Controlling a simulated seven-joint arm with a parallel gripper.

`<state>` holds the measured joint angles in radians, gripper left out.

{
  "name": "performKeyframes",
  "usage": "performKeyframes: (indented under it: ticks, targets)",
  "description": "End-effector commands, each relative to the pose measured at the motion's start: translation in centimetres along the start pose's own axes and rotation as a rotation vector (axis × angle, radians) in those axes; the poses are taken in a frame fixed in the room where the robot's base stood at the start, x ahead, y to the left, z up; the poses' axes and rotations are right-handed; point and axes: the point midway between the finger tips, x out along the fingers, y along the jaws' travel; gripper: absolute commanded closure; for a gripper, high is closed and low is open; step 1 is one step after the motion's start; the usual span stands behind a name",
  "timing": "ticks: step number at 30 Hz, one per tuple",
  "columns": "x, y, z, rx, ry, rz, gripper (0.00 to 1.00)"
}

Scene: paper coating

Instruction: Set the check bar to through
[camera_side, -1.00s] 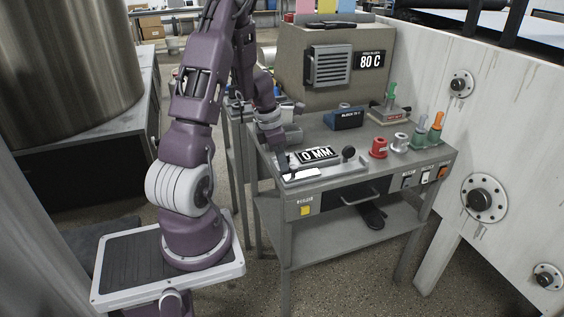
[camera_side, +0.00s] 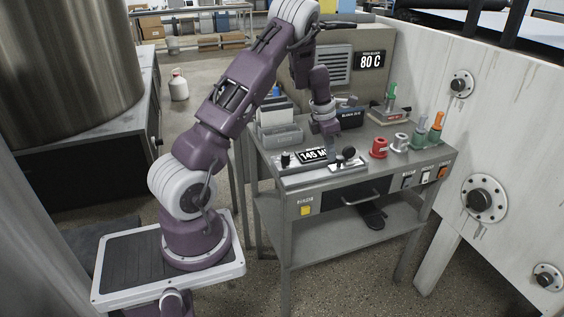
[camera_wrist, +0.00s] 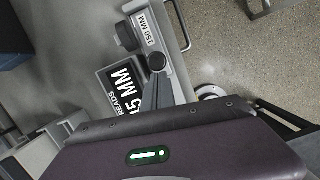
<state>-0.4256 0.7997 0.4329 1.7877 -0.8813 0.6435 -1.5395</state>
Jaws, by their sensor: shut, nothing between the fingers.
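The measuring device is a flat grey plate (camera_side: 296,168) on the bench top; its black display (camera_side: 312,155) reads 145 MM. In the wrist view the display (camera_wrist: 124,88) is partly cut off. A small round black knob (camera_wrist: 157,62), which may belong to the check bar, stands on the rail right at my fingertips. A larger black knob (camera_wrist: 125,37) is beside the white 150 MM label (camera_wrist: 147,30). My gripper (camera_wrist: 156,84) is shut and empty, against or just behind the small knob; contact is unclear. In the side view my gripper (camera_side: 334,150) is over the device's right part.
A black knob (camera_side: 285,158) stands at the device's left end. A red spool (camera_side: 379,147), a grey spool (camera_side: 400,142) and green and orange handled tools (camera_side: 436,127) stand to the right.

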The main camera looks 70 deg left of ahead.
Motion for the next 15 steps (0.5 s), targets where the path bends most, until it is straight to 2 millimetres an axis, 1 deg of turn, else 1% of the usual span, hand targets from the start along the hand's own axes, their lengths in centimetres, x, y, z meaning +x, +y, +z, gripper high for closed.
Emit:
performKeyframes:
  ticks: [1,11,13,15]
  targets:
    - [0.0,0.0,0.5,0.001,-0.008,0.004,1.00]
    - [-0.1,0.0,0.7,0.003,-0.014,0.007,1.00]
    - [-0.3,0.1,0.3,0.002,-0.015,0.007,1.00]
    - [-0.6,0.1,-0.7,0.000,-0.012,0.006,1.00]
